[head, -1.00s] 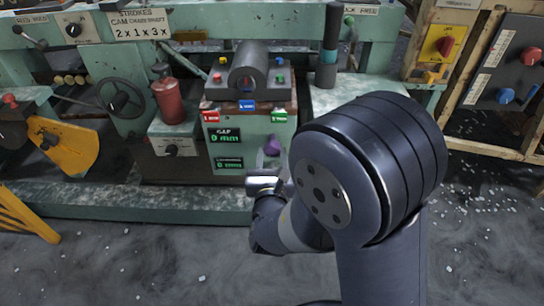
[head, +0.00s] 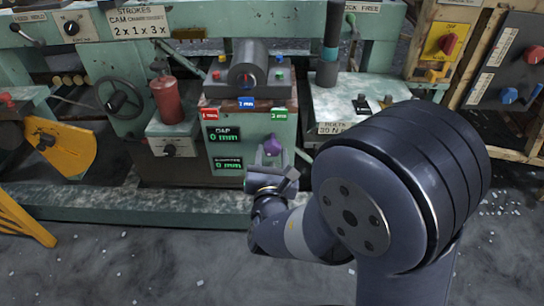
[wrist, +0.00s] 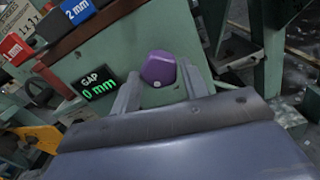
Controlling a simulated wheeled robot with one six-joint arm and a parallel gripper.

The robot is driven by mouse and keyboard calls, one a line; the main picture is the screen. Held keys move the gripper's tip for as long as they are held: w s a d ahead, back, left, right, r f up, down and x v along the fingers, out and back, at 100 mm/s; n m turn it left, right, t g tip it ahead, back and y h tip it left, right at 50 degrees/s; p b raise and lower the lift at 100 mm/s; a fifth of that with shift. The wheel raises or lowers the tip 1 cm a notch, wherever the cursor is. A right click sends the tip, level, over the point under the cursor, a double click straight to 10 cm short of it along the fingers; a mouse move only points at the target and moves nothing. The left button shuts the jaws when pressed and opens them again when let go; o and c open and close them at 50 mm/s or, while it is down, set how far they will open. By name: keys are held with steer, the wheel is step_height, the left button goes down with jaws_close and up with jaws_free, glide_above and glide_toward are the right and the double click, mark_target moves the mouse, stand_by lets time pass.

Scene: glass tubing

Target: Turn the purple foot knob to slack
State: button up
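The purple foot knob (head: 272,144) is on the right of the green machine front, beside the gap display (head: 224,136), which reads 0 mm. In the wrist view the knob (wrist: 158,69) lies ahead, in the space between my two fingers. My gripper (wrist: 158,84) is open, with one finger to either side of the knob and no visible contact. In the head view my gripper (head: 270,156) is just below the knob, its fingers pointing up toward it. A second display (head: 228,164) below also reads 0 mm.
Red, blue and green labels, the blue one (head: 247,104) reading 2 mm, line the edge above the knob. A red cylinder (head: 165,100) and a handwheel (head: 120,98) stand left.

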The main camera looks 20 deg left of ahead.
steer(key=o, duration=0.3)
steer(key=shift+o, duration=0.2)
steer(key=p+v, duration=0.2)
steer(key=v, duration=0.8)
steer(key=shift+s+d, duration=0.2)
steer(key=shift+s, duration=0.15)
steer(key=b+x, duration=0.2)
steer(key=x, duration=0.9)
steer(key=shift+s+a+r+p, duration=0.1)
steer(key=shift+p, duration=0.25)
steer(key=shift+n, duration=0.4)
steer(key=shift+f+b, duration=0.25)
steer(key=shift+b, duration=0.1)
